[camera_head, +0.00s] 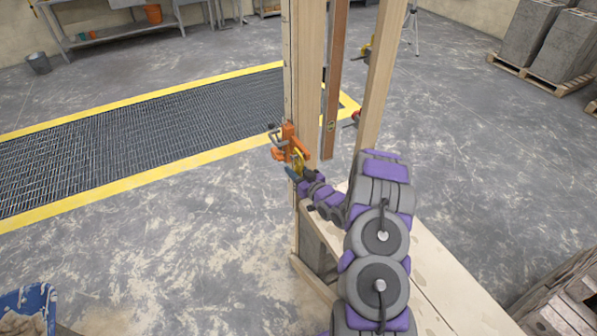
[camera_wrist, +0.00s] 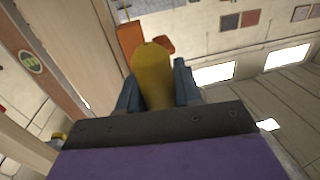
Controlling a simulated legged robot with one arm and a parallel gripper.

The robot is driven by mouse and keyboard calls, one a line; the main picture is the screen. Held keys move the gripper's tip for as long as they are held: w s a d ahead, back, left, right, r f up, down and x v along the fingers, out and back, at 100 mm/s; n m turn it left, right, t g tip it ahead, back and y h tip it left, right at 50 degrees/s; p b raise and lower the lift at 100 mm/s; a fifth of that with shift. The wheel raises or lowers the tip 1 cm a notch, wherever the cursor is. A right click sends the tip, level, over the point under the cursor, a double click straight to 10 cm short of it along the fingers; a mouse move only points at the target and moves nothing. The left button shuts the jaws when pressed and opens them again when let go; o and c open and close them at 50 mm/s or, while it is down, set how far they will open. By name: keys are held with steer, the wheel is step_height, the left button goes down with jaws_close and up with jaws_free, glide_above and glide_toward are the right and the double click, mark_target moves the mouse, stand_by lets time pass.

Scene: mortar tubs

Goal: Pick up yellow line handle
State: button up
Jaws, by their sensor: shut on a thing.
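The yellow line handle (camera_head: 298,160) is at the left wooden post, next to an orange clamp-like part (camera_head: 289,138). My gripper (camera_head: 302,174) is at the handle, with its dark fingers on either side. In the wrist view the yellow handle (camera_wrist: 153,75) stands between the two blue-grey fingers (camera_wrist: 158,88), and my gripper is shut on it. Orange pieces (camera_wrist: 131,38) show just beyond the handle. Whether the handle still touches the post or the orange part cannot be told.
Upright wooden posts (camera_head: 306,80) stand close to my gripper, above a wooden bench-like board (camera_head: 440,265). A yellow-edged floor grate (camera_head: 150,130) lies to the left. A blue tub (camera_head: 30,303) is at the lower left. Block pallets (camera_head: 545,78) stand at the right. Open floor lies between.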

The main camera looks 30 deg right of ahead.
steer(key=c, duration=0.3)
steer(key=shift+r, duration=0.15)
steer(key=shift+c, duration=0.2)
